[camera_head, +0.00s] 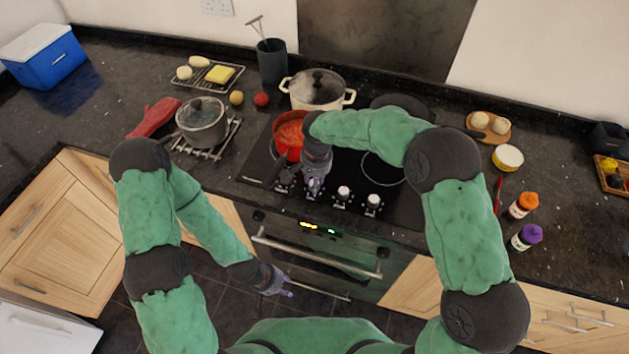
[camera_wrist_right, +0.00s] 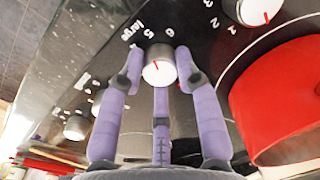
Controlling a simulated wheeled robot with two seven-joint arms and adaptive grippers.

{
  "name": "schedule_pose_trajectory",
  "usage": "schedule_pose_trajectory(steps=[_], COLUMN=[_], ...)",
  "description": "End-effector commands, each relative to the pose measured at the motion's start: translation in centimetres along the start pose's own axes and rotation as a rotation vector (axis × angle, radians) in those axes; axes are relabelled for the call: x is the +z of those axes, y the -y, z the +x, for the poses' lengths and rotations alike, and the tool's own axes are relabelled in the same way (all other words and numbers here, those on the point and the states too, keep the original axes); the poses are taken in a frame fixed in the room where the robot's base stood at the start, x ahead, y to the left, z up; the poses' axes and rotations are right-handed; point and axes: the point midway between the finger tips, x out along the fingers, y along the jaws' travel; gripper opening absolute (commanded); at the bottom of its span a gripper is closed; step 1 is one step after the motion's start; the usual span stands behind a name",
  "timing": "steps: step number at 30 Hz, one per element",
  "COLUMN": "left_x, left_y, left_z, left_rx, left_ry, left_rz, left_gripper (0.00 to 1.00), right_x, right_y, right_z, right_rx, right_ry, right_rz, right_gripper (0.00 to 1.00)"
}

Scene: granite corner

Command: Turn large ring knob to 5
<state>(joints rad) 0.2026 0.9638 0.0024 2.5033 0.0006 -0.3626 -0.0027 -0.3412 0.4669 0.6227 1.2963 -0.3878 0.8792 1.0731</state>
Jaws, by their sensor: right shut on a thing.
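The knob in my grasp (camera_wrist_right: 158,72) is a pale round knob with a red pointer line, and the word "large" is printed beside it on the black panel. In the right wrist view the pointer leans up and slightly left, toward a digit that looks like 5; a 6 is to its right. My right gripper (camera_head: 315,187) is over the cooktop's front row of knobs, its purple fingers (camera_wrist_right: 158,85) shut around this knob. In the head view the gripper hides the knob. My left gripper (camera_head: 284,291) hangs low in front of the oven; its finger opening is unclear.
A red pot (camera_head: 288,134) stands close behind the right gripper and also shows in the right wrist view (camera_wrist_right: 285,100). Two other knobs (camera_head: 343,194) (camera_head: 373,203) are to the right. A cream pot (camera_head: 318,90) stands farther back. The oven handle (camera_head: 315,255) is below.

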Motion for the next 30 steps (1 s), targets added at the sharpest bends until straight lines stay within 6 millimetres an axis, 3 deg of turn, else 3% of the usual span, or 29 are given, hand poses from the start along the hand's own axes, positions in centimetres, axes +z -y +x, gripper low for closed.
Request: schedule_pose_trajectory(steps=[9, 10, 12, 23, 30], left_x=[0.0, 0.0, 0.0, 0.0, 0.0], left_y=[0.0, 0.0, 0.0, 0.0, 0.0], left_z=[0.0, 0.0, 0.0, 0.0, 0.0], left_rx=[0.0, 0.0, 0.0, 0.0, 0.0], left_ry=[0.0, 0.0, 0.0, 0.0, 0.0], left_rz=[0.0, 0.0, 0.0, 0.0, 0.0], left_gripper=[0.4, 0.4, 0.4, 0.4, 0.4], right_x=[-0.1, -0.1, -0.1, -0.1, -0.1], right_y=[0.0, 0.0, 0.0, 0.0, 0.1], right_z=[0.1, 0.1, 0.1, -0.1, -2.9], right_rx=[0.0, 0.0, 0.0, 0.0, -0.002], right_ry=[-0.002, -0.002, -0.002, -0.002, -0.005], right_rz=[0.0, 0.0, 0.0, 0.0, -0.001], right_gripper=[0.01, 0.37, 0.56, 0.57, 0.57])
